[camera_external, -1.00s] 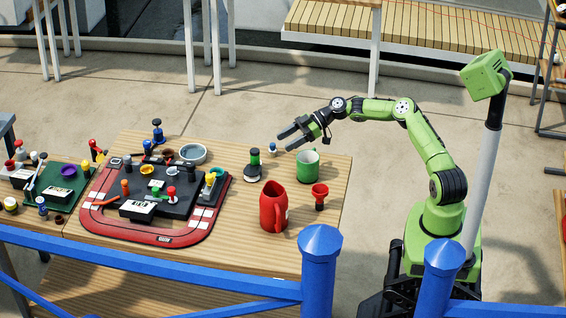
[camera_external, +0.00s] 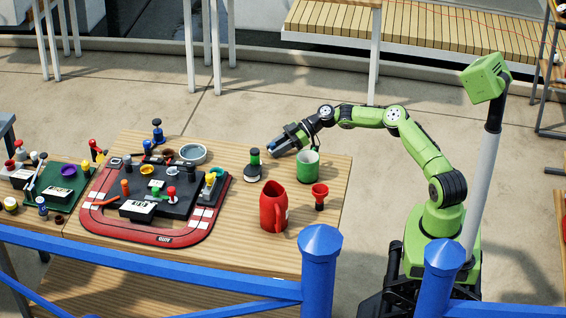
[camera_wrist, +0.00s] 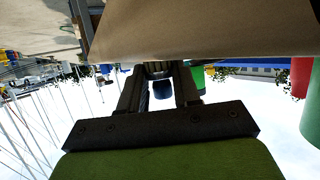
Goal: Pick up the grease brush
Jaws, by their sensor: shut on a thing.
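My gripper (camera_external: 275,150) is low over the back right part of the table, between a green mug and a dark green-topped item. It is shut on a small blue-topped thing, taken as the grease brush (camera_external: 271,146). The fingers hide most of it in the outside view. In the wrist view, the dark blue end of the grease brush (camera_wrist: 163,90) shows between the two fingers (camera_wrist: 160,88). Its bristles cannot be made out. I cannot tell whether it still touches the table.
The green mug (camera_external: 308,168) stands close right of my gripper; the dark green-topped item (camera_external: 253,166) stands close left. A red jug (camera_external: 272,208) and red cup (camera_external: 320,196) stand nearer the front. A red-rimmed tray (camera_external: 160,239) with several small items fills the table's left.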

